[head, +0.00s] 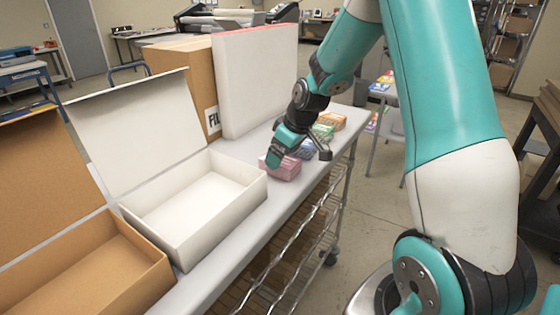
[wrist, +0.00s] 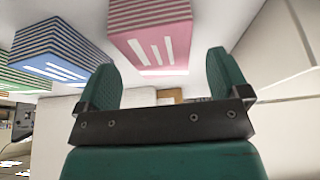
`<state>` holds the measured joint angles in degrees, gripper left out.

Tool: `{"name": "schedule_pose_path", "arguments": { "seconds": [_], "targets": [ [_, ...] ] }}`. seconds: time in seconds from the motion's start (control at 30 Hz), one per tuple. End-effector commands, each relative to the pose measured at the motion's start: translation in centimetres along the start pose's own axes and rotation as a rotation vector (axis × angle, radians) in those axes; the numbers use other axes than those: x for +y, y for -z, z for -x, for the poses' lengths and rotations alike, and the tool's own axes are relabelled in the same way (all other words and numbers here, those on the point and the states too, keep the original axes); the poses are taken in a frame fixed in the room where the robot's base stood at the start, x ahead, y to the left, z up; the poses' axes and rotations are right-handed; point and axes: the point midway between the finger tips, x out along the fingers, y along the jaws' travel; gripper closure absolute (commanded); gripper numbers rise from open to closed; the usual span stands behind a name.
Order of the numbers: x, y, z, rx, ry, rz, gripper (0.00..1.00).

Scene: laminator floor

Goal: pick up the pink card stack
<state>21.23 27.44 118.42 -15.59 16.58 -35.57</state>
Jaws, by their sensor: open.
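The pink card stack (head: 284,169) sits on the light grey cart top, the nearest in a row of colored card stacks. In the wrist view the pink card stack (wrist: 155,38) shows white stripes on its pink face and lies beyond the fingertips, slightly left of the middle. My gripper (head: 276,158) is at the stack in the head view and covers part of it. In the wrist view my gripper (wrist: 160,80) has its two green fingers apart with nothing between them. I cannot tell whether a finger touches the stack.
A blue card stack (wrist: 62,55) stands close beside the pink one; green (head: 322,132) and orange (head: 333,120) stacks stand farther back. An open white box (head: 215,207) and an open brown box (head: 120,280) are on the near left. A tall white pack (head: 255,80) stands behind.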

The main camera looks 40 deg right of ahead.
Motion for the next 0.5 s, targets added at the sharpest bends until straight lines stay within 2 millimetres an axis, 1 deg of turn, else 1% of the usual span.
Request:
{"name": "schedule_pose_path", "arguments": {
  "seconds": [0.1,0.2,0.3,0.5],
  "targets": [
    [0.0,0.1,-1.5,-0.003,0.002,0.0,0.06],
    [0.0,0.1,-2.5,0.0,0.001,0.0,0.06],
    [0.0,0.1,-2.8,0.001,-0.001,0.001,0.06],
    [0.0,0.1,-2.8,0.001,-0.001,0.001,0.06]
  ]
}}
